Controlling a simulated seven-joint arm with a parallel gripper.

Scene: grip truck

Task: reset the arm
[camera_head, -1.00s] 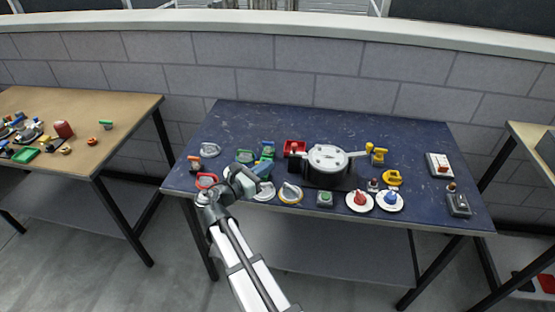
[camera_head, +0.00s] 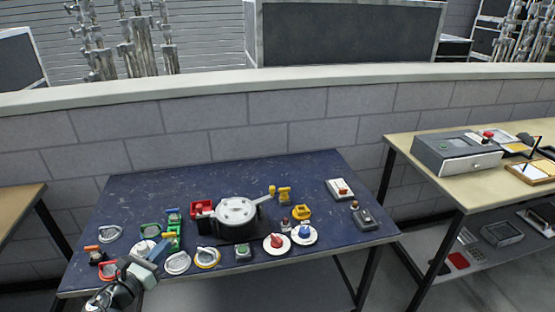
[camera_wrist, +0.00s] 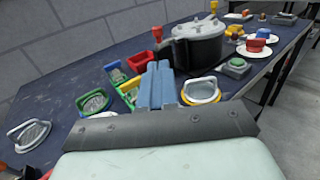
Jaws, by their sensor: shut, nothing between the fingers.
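My gripper (camera_head: 158,250) is over the left front part of the blue table (camera_head: 130,195) in the head view. In the wrist view its two blue-grey fingers (camera_wrist: 157,86) are together with nothing between them. The fingers cover part of the things behind them, between the green items and a yellow-rimmed ring handle (camera_wrist: 201,90). My arm enters from the lower left in the head view.
A pressure cooker (camera_head: 236,211) stands mid-table beside a red box (camera_head: 202,207). Red (camera_head: 276,243) and blue (camera_head: 304,235) knobs on white discs lie at the front. A right table (camera_head: 420,175) holds a grey box (camera_head: 456,153). The back of the blue table is clear.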

